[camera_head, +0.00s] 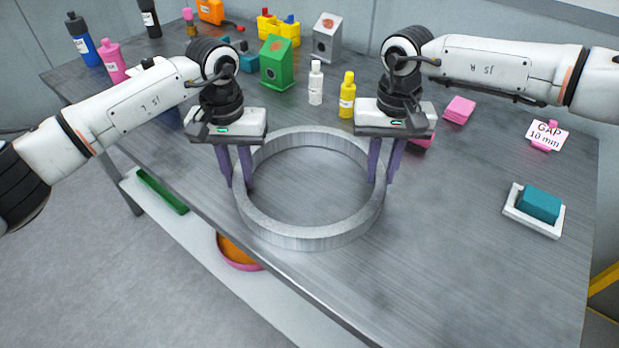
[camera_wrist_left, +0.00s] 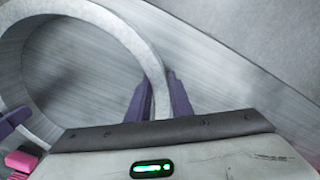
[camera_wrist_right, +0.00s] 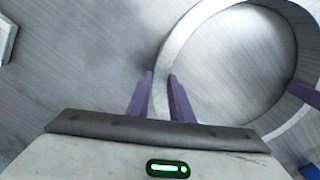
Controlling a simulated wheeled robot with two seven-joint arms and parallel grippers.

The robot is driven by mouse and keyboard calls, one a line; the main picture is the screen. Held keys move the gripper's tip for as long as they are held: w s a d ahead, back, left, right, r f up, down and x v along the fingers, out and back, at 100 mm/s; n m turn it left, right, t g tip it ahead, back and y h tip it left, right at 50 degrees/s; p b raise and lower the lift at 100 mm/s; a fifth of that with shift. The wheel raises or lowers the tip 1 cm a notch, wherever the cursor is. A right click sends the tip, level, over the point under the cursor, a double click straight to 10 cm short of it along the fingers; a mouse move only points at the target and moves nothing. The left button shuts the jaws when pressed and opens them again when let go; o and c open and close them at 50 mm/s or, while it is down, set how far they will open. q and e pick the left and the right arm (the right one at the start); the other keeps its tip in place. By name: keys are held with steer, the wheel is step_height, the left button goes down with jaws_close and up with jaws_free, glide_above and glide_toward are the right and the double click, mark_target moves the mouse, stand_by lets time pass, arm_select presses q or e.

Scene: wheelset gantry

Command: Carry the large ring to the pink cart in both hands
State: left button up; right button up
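The large grey metal ring (camera_head: 312,238) lies level at the front edge of the workbench; I cannot tell whether it touches the top. My left gripper (camera_head: 237,184) straddles the ring wall at its left side, fingers pointing down and shut on it. In the left wrist view the ring wall (camera_wrist_left: 152,62) runs between the two purple fingers. My right gripper (camera_head: 381,180) is shut on the wall at the right side. The right wrist view shows the ring wall (camera_wrist_right: 163,78) between its fingers. No pink cart can be made out.
Behind the ring on the workbench (camera_head: 450,250) stand a white bottle (camera_head: 316,84), a yellow bottle (camera_head: 347,97) and a green box (camera_head: 277,64). A white tray with a teal block (camera_head: 540,204) and a GAP sign (camera_head: 547,135) are at right. An orange-pink bowl (camera_head: 238,252) sits below.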

arm_select(q)
jaws_close()
arm_select(e)
jaws_close()
arm_select(q)
steer(key=shift+r, duration=0.1)
arm_select(e)
steer(key=shift+r, duration=0.1)
stand_by(0.7)
